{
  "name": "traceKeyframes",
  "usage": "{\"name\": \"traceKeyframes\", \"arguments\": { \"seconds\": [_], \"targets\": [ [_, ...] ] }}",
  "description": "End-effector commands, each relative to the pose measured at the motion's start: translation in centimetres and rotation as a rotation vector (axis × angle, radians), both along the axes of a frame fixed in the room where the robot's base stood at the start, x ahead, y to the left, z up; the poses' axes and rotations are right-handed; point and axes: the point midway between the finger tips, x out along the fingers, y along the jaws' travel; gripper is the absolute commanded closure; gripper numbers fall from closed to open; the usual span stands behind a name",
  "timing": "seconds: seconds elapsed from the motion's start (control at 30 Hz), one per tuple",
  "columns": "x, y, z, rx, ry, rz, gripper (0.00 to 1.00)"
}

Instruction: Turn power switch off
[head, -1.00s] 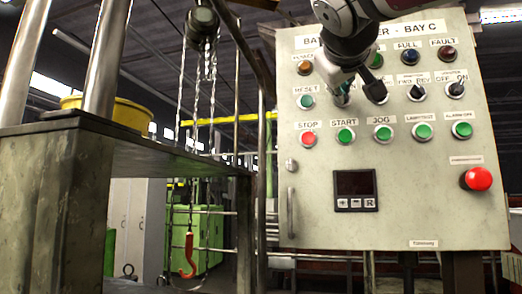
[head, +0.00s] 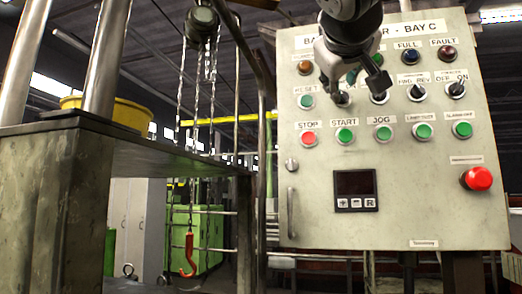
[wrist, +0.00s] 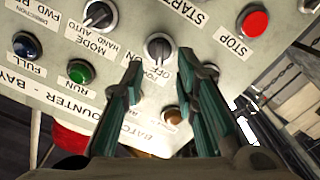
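In the head view the power switch (head: 343,99) is partly covered by a finger. My gripper (head: 357,88) is in front of the panel's upper left part. In the wrist view my gripper (wrist: 161,62) is open, its two green-grey fingers apart with the knob between and just beyond the tips. I cannot tell whether a finger touches it. The pointer lies nearly upright in the wrist picture; its exact setting is hard to tell.
The control panel (head: 420,215) carries close neighbours: the mode knob (wrist: 100,15), red stop button (wrist: 255,22), green reset button (head: 305,101) and several lamps. A red emergency button (head: 478,178) is at lower right. A steel table (head: 130,150) and hook (head: 188,255) stand left.

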Motion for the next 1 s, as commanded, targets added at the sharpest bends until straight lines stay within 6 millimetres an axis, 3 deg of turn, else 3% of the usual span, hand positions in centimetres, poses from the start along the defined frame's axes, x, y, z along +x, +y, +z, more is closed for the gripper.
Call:
{"name": "traceKeyframes", "arguments": {
  "seconds": [0.2, 0.4, 0.6, 1.0],
  "targets": [
    [-4.5, 1.5, 0.1, -0.001, -0.003, 0.001, 0.72],
    [-7.5, 2.4, 0.0, -0.001, -0.001, 0.0, 0.72],
    [-8.7, 2.8, 0.0, -0.001, 0.001, -0.001, 0.72],
    [-8.8, 2.9, -0.1, -0.001, 0.002, 0.0, 0.72]
  ]
}}
